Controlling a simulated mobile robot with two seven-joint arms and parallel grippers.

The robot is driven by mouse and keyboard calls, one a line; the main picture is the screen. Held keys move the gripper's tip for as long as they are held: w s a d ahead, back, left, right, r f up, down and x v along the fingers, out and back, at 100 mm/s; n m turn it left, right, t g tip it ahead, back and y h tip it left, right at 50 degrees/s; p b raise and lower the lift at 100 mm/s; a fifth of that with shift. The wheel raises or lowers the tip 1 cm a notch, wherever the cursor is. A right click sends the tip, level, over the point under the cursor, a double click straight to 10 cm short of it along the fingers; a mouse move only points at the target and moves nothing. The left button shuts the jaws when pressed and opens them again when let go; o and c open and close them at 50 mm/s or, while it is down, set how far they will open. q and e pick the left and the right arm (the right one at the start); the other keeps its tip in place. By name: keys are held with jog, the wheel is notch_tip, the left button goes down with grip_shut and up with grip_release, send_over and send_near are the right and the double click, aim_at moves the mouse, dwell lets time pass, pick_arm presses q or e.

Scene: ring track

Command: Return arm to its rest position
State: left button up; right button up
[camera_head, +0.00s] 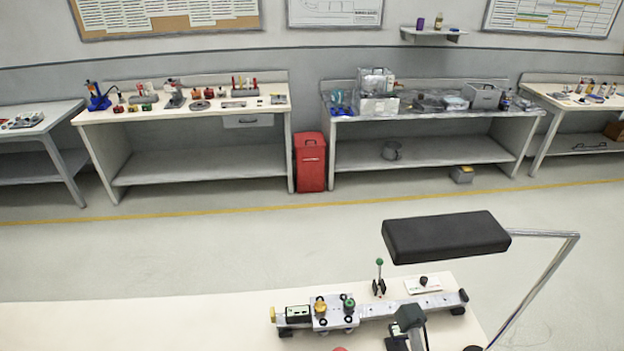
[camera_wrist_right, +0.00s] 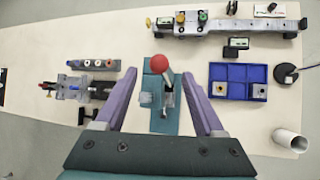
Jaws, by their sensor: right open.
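My right gripper (camera_wrist_right: 161,75) shows only in the right wrist view. Its two purple fingers are spread apart with nothing gripped. In that picture, a lever with a red ball knob (camera_wrist_right: 160,61) on a teal-based clamp (camera_wrist_right: 163,118) shows between the fingers, apart from both. The top of a red knob (camera_head: 340,349) just shows at the bottom edge of the head view. My left gripper is in neither view.
A grey rail (camera_head: 380,308) with knobs lies along the bench's far side. The right wrist view shows a blue compartment tray (camera_wrist_right: 238,72), a white cup (camera_wrist_right: 289,140) and a left-side fixture (camera_wrist_right: 85,88). A black-headed lamp (camera_head: 445,236) overhangs the bench's right end.

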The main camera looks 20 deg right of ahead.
jog(key=shift+v, duration=0.9)
